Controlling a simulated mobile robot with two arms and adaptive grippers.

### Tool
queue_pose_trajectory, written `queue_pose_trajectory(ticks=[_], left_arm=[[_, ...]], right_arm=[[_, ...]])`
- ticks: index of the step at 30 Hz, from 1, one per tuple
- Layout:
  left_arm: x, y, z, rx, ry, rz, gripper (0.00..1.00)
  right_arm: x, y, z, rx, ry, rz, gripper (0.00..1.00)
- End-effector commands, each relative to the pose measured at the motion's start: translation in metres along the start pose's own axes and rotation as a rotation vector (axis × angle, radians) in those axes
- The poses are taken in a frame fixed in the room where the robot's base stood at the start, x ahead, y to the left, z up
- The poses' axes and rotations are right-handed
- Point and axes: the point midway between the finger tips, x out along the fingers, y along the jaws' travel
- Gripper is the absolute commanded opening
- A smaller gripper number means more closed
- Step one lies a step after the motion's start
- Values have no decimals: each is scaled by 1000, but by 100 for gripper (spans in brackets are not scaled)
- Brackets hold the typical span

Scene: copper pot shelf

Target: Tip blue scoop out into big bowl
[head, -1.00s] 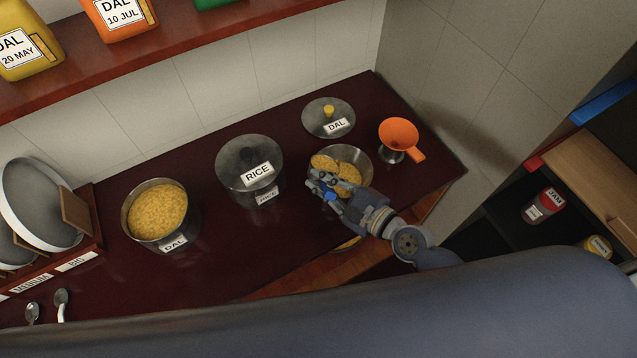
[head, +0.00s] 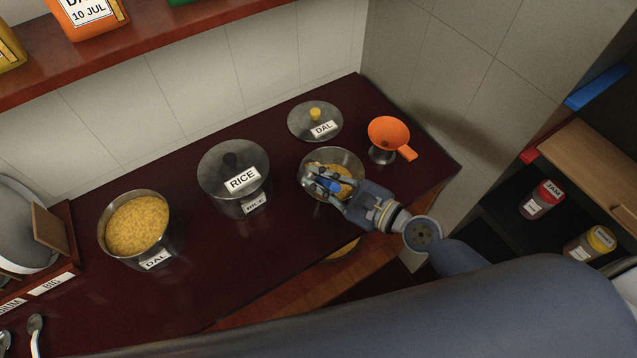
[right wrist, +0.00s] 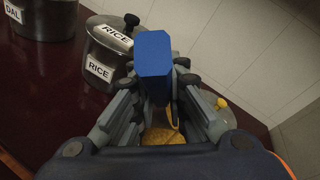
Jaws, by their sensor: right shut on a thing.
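The steel bowl (head: 343,155) stands on the dark red counter near its right end, with yellow dal (head: 345,174) inside. My right gripper (head: 325,184) is over the bowl's front left part, shut on the blue scoop (head: 331,185). The scoop's blue handle (right wrist: 153,65) stands up between the fingers in the right wrist view, with yellow dal (right wrist: 165,136) below. The scoop's pan is mostly hidden by the fingers and looks tilted; I cannot tell if any dal is left in it. My left gripper is not in view.
A lidded RICE pot (head: 233,172) stands left of the bowl, and an open dal pot (head: 141,226) farther left. A DAL lid (head: 315,122) lies behind the bowl. An orange funnel (head: 389,133) stands to its right, near the wall.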

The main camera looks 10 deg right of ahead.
Motion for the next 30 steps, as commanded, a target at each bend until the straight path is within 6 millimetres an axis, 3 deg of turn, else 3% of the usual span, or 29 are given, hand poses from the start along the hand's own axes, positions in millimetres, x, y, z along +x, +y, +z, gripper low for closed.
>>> queue_pose_trajectory(ticks=[30], left_arm=[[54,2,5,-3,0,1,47]], right_arm=[[-9,-31,-5,294,-91,8,0]])
